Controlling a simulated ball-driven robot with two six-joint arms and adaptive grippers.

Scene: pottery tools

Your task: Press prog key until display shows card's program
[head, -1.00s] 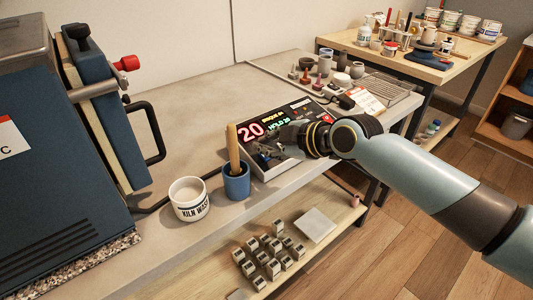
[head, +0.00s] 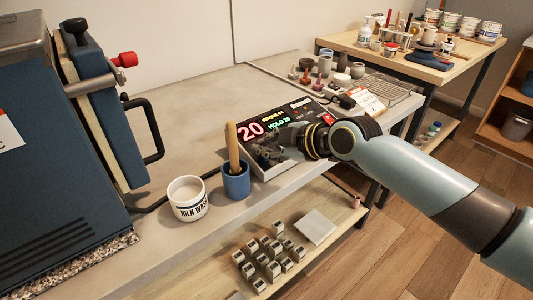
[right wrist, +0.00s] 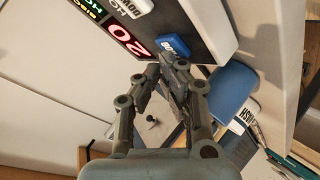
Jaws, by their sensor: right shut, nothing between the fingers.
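The kiln controller (head: 300,112) lies on the bench with a lit display (head: 262,128). The display shows a large red 20, a small orange line I cannot read surely, and a green line like HOLD 20. The right wrist view shows the red 20 upside down (right wrist: 126,39) and a blue key (right wrist: 173,46), apparently lettered PROG. My right gripper (head: 262,157) is shut and empty over the controller's near left part; its fingertips (right wrist: 167,62) are close to the blue key, contact unclear. A white card with a red header (head: 366,101) lies behind the controller, its text unreadable. My left gripper is out of view.
A blue cup (head: 236,184) with a wooden handle stands close left of the controller, beside a KILN WASH jar (head: 187,203). The blue kiln (head: 45,190) fills the left. Small pots and a wire rack (head: 392,92) stand behind. The bench middle is clear.

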